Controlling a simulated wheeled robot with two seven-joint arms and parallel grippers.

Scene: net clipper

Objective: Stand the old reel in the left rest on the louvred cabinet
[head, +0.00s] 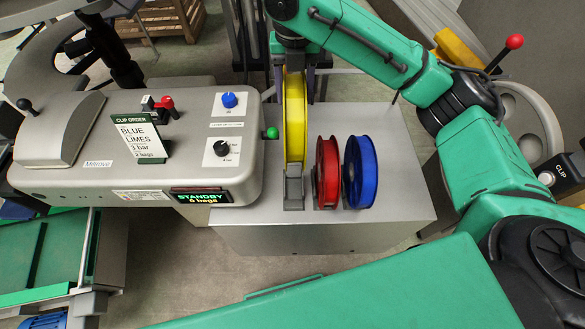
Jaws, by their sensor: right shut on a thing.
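A yellow reel (294,118) is upright, seen nearly edge-on, over the left part of the grey cabinet (405,215). My right gripper (291,70) is shut on its upper rim, reaching in from above. A small grey rest (293,195) is on the cabinet top, just at the near lower end of the yellow reel. I cannot tell whether the reel touches the rest or hangs just above it. The cabinet's louvres are not visible. My left gripper is not in view.
A red reel (327,172) and a blue reel (360,172) stand upright close to the right of the yellow one. The clipper machine (190,150), with a green knob (272,133) at its edge, is close on the left. The cabinet's right end is bare.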

